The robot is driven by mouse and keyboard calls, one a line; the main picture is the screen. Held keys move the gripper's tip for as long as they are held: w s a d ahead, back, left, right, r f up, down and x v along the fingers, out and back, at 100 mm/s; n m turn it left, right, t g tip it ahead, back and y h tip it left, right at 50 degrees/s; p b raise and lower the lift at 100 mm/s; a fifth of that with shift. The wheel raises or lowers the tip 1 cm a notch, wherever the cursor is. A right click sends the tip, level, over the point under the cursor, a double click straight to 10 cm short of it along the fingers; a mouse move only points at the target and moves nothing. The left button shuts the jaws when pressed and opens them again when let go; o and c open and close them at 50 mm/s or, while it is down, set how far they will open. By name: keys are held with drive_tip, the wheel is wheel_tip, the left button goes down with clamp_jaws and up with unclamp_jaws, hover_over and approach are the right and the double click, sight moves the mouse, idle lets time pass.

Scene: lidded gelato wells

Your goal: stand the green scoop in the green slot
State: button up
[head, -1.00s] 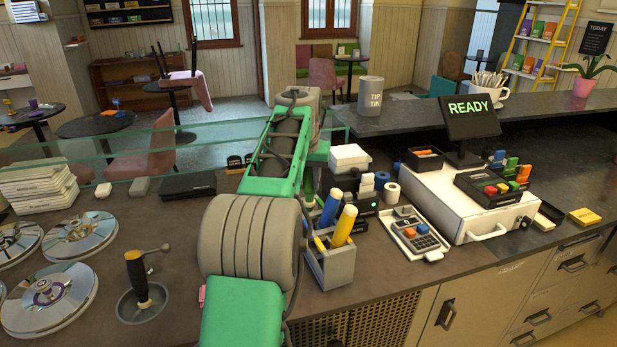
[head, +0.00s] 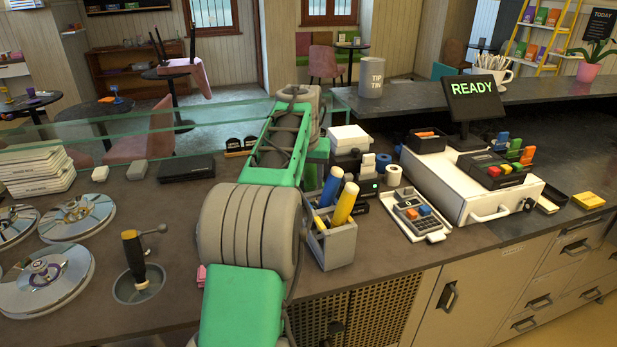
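I cannot make out a green scoop or a green slot in the head view. A grey holder box (head: 340,247) on the counter right of my arm has a thick blue handle (head: 331,188) and a thick yellow handle (head: 346,204) sticking up and leaning right. A thinner yellow piece also shows in it. The inside and any slot colours are hidden. My green and grey arm reaches over the counter. My gripper does not show.
Round metal lids (head: 42,280) lie at left, near a sunken well with a dark-handled tool (head: 135,262).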

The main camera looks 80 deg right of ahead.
drive_tip(key=shift+o, duration=0.5)
drive_tip(key=shift+r, duration=0.1)
drive_tip(key=d+p+v, duration=0.1)
drive_tip(key=p+v, duration=0.5)
drive_tip(key=v, duration=0.3)
drive_tip(key=shift+p, duration=0.35)
drive_tip(key=shift+d+r, duration=0.1)
